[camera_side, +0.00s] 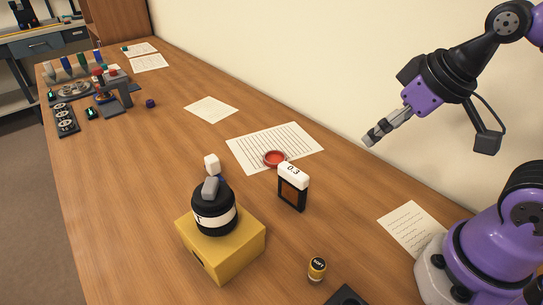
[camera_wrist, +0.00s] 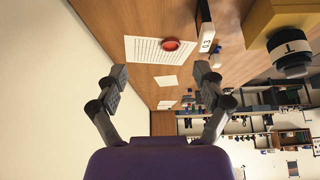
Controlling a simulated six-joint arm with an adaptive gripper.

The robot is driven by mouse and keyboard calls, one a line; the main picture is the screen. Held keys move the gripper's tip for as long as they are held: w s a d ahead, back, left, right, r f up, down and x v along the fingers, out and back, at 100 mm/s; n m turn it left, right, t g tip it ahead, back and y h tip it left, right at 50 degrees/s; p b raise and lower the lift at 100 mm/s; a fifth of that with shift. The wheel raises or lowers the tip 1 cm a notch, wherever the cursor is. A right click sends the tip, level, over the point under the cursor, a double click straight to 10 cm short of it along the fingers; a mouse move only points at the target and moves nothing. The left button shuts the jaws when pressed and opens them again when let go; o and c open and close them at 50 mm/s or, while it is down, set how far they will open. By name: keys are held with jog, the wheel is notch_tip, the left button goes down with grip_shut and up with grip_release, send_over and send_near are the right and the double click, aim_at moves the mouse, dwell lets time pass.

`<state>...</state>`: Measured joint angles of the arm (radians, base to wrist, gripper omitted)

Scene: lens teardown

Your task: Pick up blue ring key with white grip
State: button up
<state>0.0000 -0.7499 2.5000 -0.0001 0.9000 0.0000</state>
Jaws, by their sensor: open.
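The blue ring key with white grip stands on the table behind the yellow block; its white grip (camera_side: 211,164) shows on top, with a bit of blue below it. The black lens with a white band hides much of its lower part. In the wrist view the key's white grip (camera_wrist: 215,61) shows small, right of centre, close to the right fingertip. My gripper (camera_side: 372,138) is up in the air at the right of the side view, well apart from the key. In the wrist view its two fingers (camera_wrist: 160,73) are spread with nothing between them.
A black lens (camera_side: 213,219) with a grey piece on top sits on a yellow block (camera_side: 212,252). A black-and-white "0.3" holder (camera_side: 292,190), a red dish (camera_side: 274,153) on paper and a small yellow-black jar (camera_side: 317,268) stand nearby. The table's middle left is clear.

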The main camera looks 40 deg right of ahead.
dwell(0.4)
jog(key=g, duration=0.1)
send_over(214, 160)
jog(key=s, duration=0.4)
notch_tip(214, 160, down, 6)
jog(key=shift+m, duration=0.4)
jog(key=x, duration=0.5)
jog(key=shift+w, duration=0.2)
jog(key=shift+x, duration=2.85)
grip_shut()
